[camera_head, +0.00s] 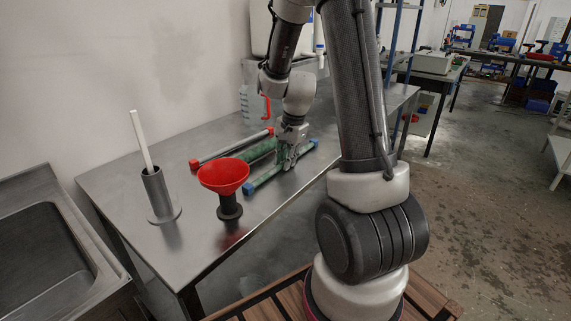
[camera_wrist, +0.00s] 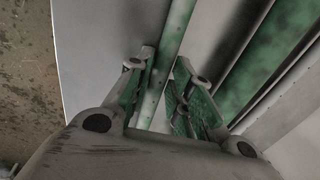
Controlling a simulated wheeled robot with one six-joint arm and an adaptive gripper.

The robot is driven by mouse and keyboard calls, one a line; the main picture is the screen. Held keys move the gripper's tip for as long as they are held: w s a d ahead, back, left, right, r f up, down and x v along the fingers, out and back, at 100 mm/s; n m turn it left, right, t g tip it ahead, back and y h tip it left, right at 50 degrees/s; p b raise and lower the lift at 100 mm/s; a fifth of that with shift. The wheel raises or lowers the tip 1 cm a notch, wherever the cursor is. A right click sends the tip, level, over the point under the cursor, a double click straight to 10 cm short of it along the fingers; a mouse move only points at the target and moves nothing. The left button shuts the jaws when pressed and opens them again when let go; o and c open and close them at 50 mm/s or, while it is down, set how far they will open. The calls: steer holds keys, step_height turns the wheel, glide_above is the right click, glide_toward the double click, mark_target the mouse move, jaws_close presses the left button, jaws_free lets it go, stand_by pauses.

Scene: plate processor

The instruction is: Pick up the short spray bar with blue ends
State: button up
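In the wrist view the bar (camera_wrist: 177,22) runs between the two fingertips of my gripper (camera_wrist: 164,64). The fingers sit close against it on both sides and look shut on it. The bar looks to be at table level. Its middle is partly hidden by the fingers.
A red funnel (camera_head: 223,174) on a dark stand is close to the left. A metal holder with a white rod (camera_head: 156,194) stands further left. The table (camera_head: 195,238) has free room in front.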

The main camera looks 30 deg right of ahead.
steer(key=shift+f, duration=0.2)
jaws_close()
